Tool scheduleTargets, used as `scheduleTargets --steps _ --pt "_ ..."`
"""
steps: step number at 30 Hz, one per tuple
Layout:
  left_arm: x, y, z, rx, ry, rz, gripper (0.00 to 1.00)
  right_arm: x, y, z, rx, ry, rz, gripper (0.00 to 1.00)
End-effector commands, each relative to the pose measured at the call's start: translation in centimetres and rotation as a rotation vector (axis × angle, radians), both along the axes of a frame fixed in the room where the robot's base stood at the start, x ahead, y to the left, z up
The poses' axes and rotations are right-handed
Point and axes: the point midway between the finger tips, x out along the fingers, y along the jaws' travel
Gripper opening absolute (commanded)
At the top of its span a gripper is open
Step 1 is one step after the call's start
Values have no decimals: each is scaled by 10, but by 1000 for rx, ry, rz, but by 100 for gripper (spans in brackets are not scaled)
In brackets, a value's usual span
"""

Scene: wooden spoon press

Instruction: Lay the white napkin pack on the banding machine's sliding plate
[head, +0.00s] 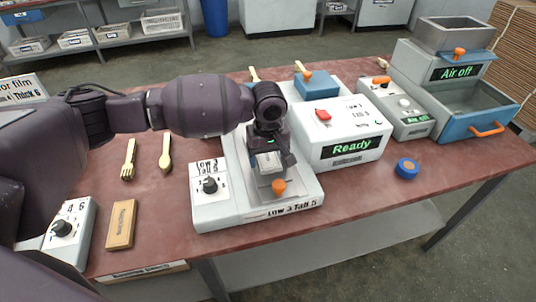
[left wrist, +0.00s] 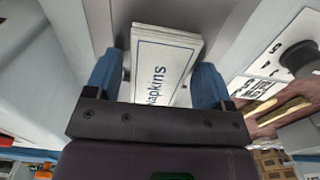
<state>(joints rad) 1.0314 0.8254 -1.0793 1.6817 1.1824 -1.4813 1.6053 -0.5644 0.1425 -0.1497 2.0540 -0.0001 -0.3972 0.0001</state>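The white napkin pack (head: 268,162) lies over the grey sliding plate (head: 262,196) of the banding machine (head: 215,212), just behind the plate's orange knob (head: 279,186). My left gripper (head: 270,155) points down over the plate. Its blue fingers (left wrist: 157,82) stand on both sides of the pack, with a narrow gap visible at the left finger, so it looks open. The gripper hides part of the pack. My right gripper is not in view.
A white "Ready" machine (head: 340,140) stands close to the right. A blue tape roll (head: 407,168) and the "Air off" press (head: 455,85) are farther right.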

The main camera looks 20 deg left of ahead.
Motion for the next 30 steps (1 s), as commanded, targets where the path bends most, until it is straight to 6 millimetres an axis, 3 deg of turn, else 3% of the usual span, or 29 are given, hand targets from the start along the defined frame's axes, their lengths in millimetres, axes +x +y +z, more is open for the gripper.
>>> scheduleTargets --steps 12,17,24,30 --pt "0 0 3 0 -1 -1 86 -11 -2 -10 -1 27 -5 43" --pt "1 0 25 -1 -6 0 86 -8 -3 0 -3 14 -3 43" --pt "1 0 73 -1 -7 -1 86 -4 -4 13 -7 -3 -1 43" --pt "0 0 105 -2 -5 -1 86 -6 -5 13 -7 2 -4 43"
